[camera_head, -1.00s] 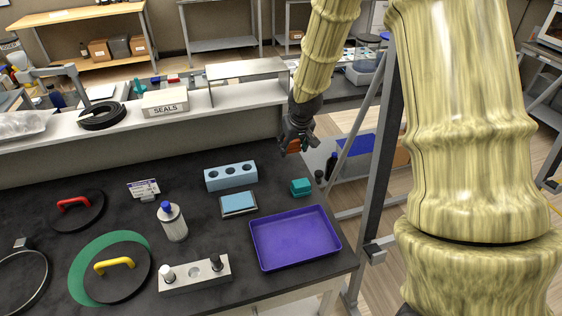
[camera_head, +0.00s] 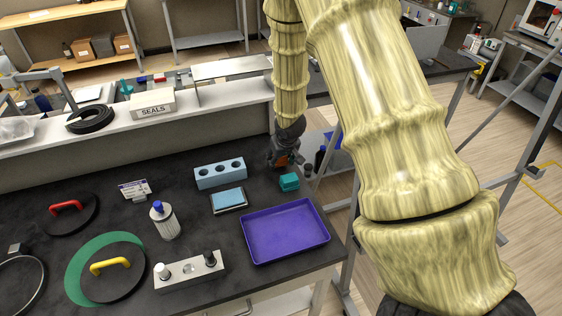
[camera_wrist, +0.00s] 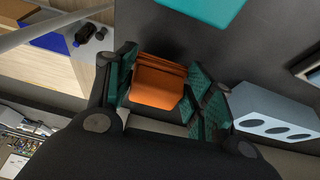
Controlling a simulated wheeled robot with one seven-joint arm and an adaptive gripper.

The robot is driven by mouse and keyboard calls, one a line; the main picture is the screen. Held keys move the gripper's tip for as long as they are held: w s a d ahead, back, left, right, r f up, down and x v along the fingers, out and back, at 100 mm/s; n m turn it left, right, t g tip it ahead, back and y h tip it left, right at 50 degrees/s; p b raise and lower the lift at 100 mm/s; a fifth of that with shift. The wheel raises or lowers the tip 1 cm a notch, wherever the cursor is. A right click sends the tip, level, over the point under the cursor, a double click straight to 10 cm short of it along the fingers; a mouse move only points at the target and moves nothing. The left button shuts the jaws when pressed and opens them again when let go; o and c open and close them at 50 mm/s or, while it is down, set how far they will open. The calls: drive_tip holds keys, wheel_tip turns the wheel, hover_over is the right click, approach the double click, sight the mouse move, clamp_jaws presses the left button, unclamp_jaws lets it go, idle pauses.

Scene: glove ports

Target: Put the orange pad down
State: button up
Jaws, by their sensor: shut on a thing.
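The orange pad (camera_wrist: 157,82) is between the teal-lined fingers of my gripper (camera_wrist: 160,90) in the wrist view. My gripper (camera_head: 284,160) is shut on it. In the head view the gripper hangs near the back right of the black table, and only a small part of the orange pad (camera_head: 282,161) shows. The teal block (camera_head: 289,182) stands on the table just in front of the gripper. Whether the pad touches the table cannot be told.
A purple tray (camera_head: 285,232) lies at the front right of the table. A blue three-hole block (camera_head: 220,175) and a light-blue pad in a dark holder (camera_head: 229,201) are left of the gripper. The table's right edge is close to the gripper.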

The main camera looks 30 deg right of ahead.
drive_tip(key=shift+s+f, duration=0.1)
drive_tip(key=shift+f, duration=0.7)
drive_tip(key=shift+f, duration=0.1)
drive_tip(key=o, duration=1.3)
drive_tip(key=shift+o, duration=0.2)
drive_tip(key=shift+v, duration=0.9)
drive_tip(key=b+v, duration=0.2)
drive_tip(key=v, duration=0.8)
drive_tip(key=shift+s, duration=0.1)
